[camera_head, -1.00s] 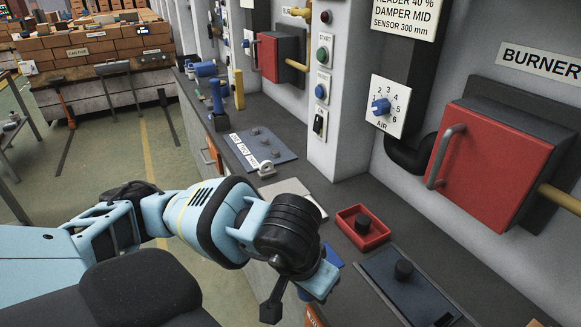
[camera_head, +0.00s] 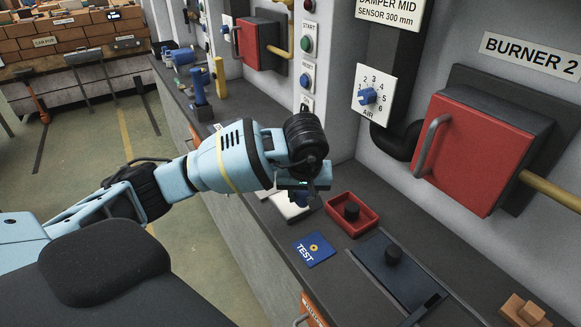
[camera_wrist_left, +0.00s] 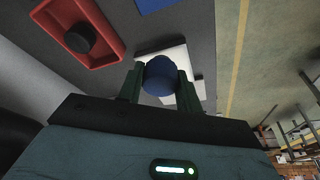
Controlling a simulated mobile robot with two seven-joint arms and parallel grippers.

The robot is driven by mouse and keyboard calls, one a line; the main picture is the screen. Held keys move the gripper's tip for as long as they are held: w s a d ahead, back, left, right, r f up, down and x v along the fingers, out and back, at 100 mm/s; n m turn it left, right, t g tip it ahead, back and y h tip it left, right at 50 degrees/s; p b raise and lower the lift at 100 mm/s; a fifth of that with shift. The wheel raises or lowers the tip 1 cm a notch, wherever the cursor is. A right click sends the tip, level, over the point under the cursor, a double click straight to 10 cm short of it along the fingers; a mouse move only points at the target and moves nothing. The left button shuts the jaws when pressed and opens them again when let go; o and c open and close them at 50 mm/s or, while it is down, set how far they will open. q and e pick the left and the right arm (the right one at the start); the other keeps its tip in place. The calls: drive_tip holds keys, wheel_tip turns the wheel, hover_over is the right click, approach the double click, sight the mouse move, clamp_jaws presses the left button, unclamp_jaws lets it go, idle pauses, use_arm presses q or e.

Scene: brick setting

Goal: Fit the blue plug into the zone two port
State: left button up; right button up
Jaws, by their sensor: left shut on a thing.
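My left gripper (camera_head: 300,192) is over the grey bench, shut on the blue plug. The blue plug (camera_wrist_left: 161,77) sits between the two fingers in the left wrist view, its round end towards the camera. In the head view only a little of it shows below the fingers, beside the red tray. The gripper is over or near a pale flat plate (camera_head: 285,207), which also shows behind the plug in the left wrist view (camera_wrist_left: 172,52). The zone two port cannot be made out; my left arm covers that stretch of bench. My right gripper is out of view.
A red tray (camera_head: 338,223) holding a black plug (camera_head: 351,211) stands close right of the gripper. A blue TEST card (camera_head: 314,249) and a dark panel with a black knob (camera_head: 378,263) lie nearer. Red burner boxes (camera_head: 478,150) jut from the wall. Blue items stand farther along the bench.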

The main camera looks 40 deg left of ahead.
use_arm(q)
drive_tip(key=w+a+r+n+p, duration=0.1)
drive_tip(key=w+a+n, duration=0.2)
drive_tip(key=a, duration=0.3)
drive_tip(key=shift+w+n+g+y, duration=0.4)
drive_tip(key=shift+w, duration=0.5)
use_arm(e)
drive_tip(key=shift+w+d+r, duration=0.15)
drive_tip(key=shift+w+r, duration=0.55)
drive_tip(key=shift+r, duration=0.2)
use_arm(q)
drive_tip(key=shift+r, duration=0.15)
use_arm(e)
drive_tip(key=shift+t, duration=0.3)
use_arm(q)
drive_tip(key=shift+f+b, duration=0.85)
drive_tip(key=shift+f, duration=2.1)
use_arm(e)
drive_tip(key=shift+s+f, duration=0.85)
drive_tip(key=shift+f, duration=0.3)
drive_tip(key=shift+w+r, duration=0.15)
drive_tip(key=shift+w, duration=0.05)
use_arm(q)
drive_tip(key=shift+f, duration=0.2)
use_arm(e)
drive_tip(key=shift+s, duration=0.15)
